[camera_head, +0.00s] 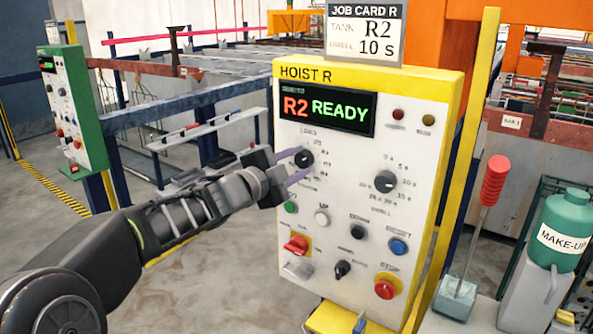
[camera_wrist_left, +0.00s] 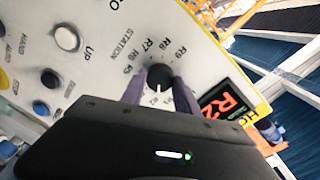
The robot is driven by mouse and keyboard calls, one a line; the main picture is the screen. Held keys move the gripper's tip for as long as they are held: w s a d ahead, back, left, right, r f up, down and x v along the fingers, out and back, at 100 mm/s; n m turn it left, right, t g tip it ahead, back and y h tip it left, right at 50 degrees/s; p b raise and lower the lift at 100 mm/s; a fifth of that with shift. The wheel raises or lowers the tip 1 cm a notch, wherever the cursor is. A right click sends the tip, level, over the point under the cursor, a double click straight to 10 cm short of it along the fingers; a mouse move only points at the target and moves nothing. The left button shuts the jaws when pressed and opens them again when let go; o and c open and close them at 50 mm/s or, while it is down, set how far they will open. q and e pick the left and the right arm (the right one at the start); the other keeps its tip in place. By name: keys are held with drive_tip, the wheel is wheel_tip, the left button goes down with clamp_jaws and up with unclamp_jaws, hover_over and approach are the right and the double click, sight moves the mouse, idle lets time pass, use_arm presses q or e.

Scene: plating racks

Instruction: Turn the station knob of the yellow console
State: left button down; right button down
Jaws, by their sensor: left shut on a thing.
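The yellow-edged console (camera_head: 375,155) labelled HOIST R stands in front of me, with a white panel. Its display (camera_head: 325,107) reads R2 READY. The station knob (camera_head: 304,158) is black and round, on the panel's left below the display. My left gripper (camera_head: 296,165) reaches in from the left, its two purple fingers on either side of the knob. In the left wrist view the fingers are shut on the station knob (camera_wrist_left: 159,77), with station labels printed around it and a white pointer line showing. My right gripper is not in view.
The dwell knob (camera_head: 385,181) sits to the right on the panel, with buttons and a red stop button (camera_head: 386,287) below. A job card (camera_head: 364,32) on top reads TANK R2, DWELL 10 s. A green console (camera_head: 70,110) stands far left, a make-up bottle (camera_head: 562,228) right.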

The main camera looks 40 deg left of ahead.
use_arm(q)
drive_tip(key=shift+f+m+b, duration=0.1)
drive_tip(key=shift+m+b, duration=0.25)
drive_tip(key=shift+m, duration=0.45)
drive_tip(key=c, duration=0.9)
unclamp_jaws()
drive_tip(key=s, duration=0.7)
drive_tip(key=shift+s+r, duration=0.3)
drive_tip(key=shift+s, duration=0.1)
